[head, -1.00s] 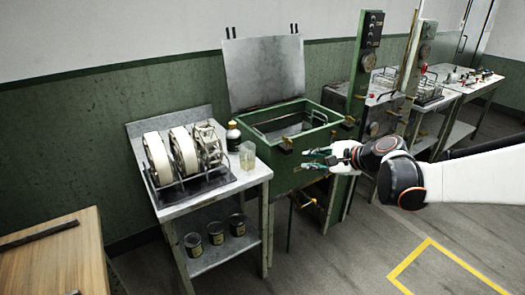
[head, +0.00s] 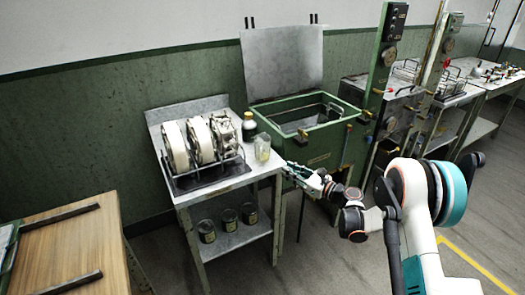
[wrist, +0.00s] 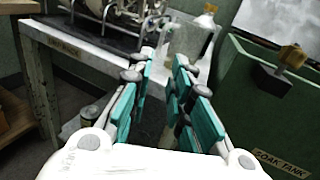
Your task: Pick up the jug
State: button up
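The jug (head: 262,148) is a clear, pale yellowish vessel. It stands upright at the right front corner of the metal side table (head: 228,183). In the wrist view the jug (wrist: 190,38) shows just beyond my fingertips, its lower part partly hidden by them. My gripper (head: 296,172) is at the right of the table, pointing toward the jug. In the wrist view its teal-padded fingers (wrist: 164,64) are apart with nothing between them.
The green soak tank (head: 320,140) is close on the right. Several cans (head: 229,220) stand on the lower shelf.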

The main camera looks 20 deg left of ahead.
jog(key=b+x, duration=0.4)
jog(key=x, duration=0.9)
jog(key=shift+w, duration=0.2)
jog(key=shift+a, duration=0.15)
grip_shut()
